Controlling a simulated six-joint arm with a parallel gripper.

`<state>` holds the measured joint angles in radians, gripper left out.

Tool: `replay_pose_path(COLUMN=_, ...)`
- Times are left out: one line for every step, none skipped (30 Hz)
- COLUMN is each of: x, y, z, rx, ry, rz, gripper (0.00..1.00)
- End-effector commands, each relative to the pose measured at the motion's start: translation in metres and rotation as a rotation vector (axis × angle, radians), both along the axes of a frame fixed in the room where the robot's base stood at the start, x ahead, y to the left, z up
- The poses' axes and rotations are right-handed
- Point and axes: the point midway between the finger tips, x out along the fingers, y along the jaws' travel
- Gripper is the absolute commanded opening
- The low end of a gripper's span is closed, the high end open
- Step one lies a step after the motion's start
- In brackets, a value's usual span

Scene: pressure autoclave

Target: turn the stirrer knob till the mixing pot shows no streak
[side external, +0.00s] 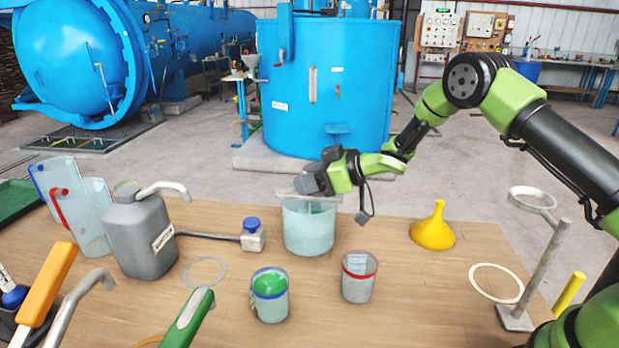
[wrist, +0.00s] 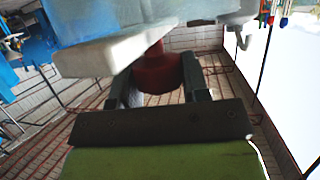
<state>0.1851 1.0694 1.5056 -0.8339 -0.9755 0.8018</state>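The mixing pot (side external: 309,232) is a clear vessel with pale blue-green contents, standing on the wooden table. I cannot make out a clear streak in it at this size. A flat pale bar (side external: 318,197) lies across its top. My gripper (side external: 310,183) is right above the bar and hides the knob in the side view. In the wrist view a dark red stirrer knob (wrist: 158,74) sits between the fingers of my gripper (wrist: 158,88), which appear to press on both its sides. A pale slab crosses the top of that view and covers part of the scene.
A grey canister (side external: 142,238) and a blue-capped valve piece (side external: 252,236) are left. A yellow funnel (side external: 433,230) and a ring stand (side external: 538,270) are right.

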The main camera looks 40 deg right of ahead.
Motion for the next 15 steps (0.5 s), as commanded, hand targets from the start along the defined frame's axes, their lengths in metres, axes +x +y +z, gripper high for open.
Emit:
replay_pose_path(x=0.0, y=-0.0001, z=0.0001, rx=0.0, ry=0.0, rz=0.0, gripper=0.29)
replay_pose_path(x=-0.0001, y=-0.0002, z=0.0002, rx=0.0, ry=0.0, rz=0.0, gripper=0.22)
replay_pose_path(x=-0.0001, y=-0.0002, z=0.0002, rx=0.0, ry=0.0, rz=0.0, gripper=0.19)
replay_pose_path(x=-0.0001, y=-0.0002, z=0.0002, rx=0.0, ry=0.0, rz=0.0, gripper=0.19)
replay_pose_path(x=-0.0001, y=-0.0002, z=0.0002, rx=0.0, ry=0.0, rz=0.0, gripper=0.19)
replay_pose_path(x=-0.0001, y=-0.0002, z=0.0002, rx=0.0, ry=0.0, rz=0.001, gripper=0.19)
replay_pose_path(x=-0.0001, y=-0.0003, z=0.0002, rx=-0.001, ry=0.0, rz=0.004, gripper=0.19)
replay_pose_path(x=-0.0001, y=-0.0003, z=0.0001, rx=0.0, ry=0.0, rz=0.007, gripper=0.19)
replay_pose_path(x=-0.0001, y=-0.0005, z=0.0002, rx=-0.001, ry=-0.001, rz=0.012, gripper=0.19)
replay_pose_path(x=-0.0001, y=-0.0007, z=0.0002, rx=0.0, ry=0.0, rz=0.018, gripper=0.19)
replay_pose_path(x=0.0001, y=-0.0008, z=0.0004, rx=-0.001, ry=-0.002, rz=0.025, gripper=0.19)
replay_pose_path(x=0.0002, y=-0.001, z=0.0004, rx=-0.001, ry=-0.002, rz=0.039, gripper=0.19)
replay_pose_path(x=0.0001, y=-0.0011, z=0.0003, rx=-0.001, ry=-0.001, rz=0.051, gripper=0.19)
replay_pose_path(x=0.0003, y=-0.001, z=0.0004, rx=-0.002, ry=-0.002, rz=0.064, gripper=0.19)
replay_pose_path(x=0.0002, y=-0.0011, z=0.0003, rx=-0.001, ry=-0.002, rz=0.085, gripper=0.19)
